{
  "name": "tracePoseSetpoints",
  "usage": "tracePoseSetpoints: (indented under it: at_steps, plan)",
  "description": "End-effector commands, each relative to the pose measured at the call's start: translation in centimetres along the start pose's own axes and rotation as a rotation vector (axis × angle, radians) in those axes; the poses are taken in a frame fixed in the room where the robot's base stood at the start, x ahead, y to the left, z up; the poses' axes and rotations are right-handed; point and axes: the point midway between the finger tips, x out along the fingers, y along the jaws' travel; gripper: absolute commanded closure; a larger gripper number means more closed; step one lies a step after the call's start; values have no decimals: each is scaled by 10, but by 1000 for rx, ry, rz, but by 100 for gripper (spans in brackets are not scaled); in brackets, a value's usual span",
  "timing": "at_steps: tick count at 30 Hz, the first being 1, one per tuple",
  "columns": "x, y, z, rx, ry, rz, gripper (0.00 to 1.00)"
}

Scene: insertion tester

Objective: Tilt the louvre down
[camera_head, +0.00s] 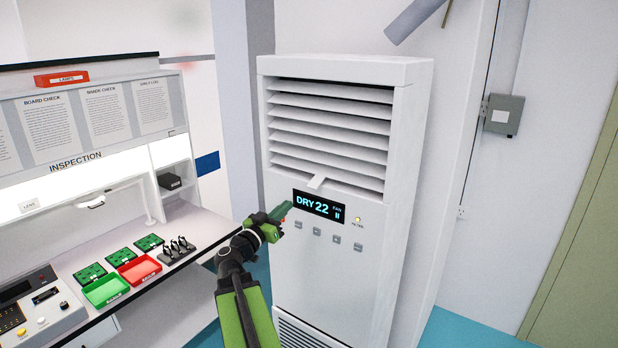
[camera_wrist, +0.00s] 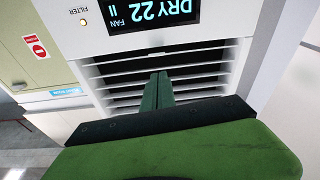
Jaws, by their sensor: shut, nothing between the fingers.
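The louvre (camera_head: 325,140) is a set of several white horizontal slats in the upper front of a tall white air conditioner (camera_head: 345,270). A small light tab (camera_head: 317,182) sticks out at the middle of its lower edge. My gripper (camera_head: 287,208) is shut and empty, with its green fingers just left of the display and below the tab's height in the head view. In the wrist view, the shut fingers (camera_wrist: 158,90) overlap the louvre slats (camera_wrist: 205,72), and the picture is upside down. Whether the fingertips touch anything cannot be told.
The display (camera_head: 319,207) reads DRY 22, with a row of small buttons (camera_head: 318,232) below it. An inspection bench (camera_head: 190,220) with green and red trays stands to the left. A grey box (camera_head: 504,115) is on the right wall.

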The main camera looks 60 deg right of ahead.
Motion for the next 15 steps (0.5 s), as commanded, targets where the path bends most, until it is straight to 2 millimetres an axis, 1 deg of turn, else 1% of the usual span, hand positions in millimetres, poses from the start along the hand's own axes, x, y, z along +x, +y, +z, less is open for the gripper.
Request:
tracePoseSetpoints:
  at_steps: [1, 3, 6, 9, 13, 15]
  plan:
    - [8, 4, -24, 95, -8, 2, 100]
    - [13, 7, -37, 108, -15, 6, 100]
    - [17, 10, -47, 106, -16, 11, 100]
    - [18, 12, -50, 105, -16, 13, 100]
    - [19, 12, -48, 104, -16, 14, 100]
    - [23, 12, -48, 103, -16, 14, 100]
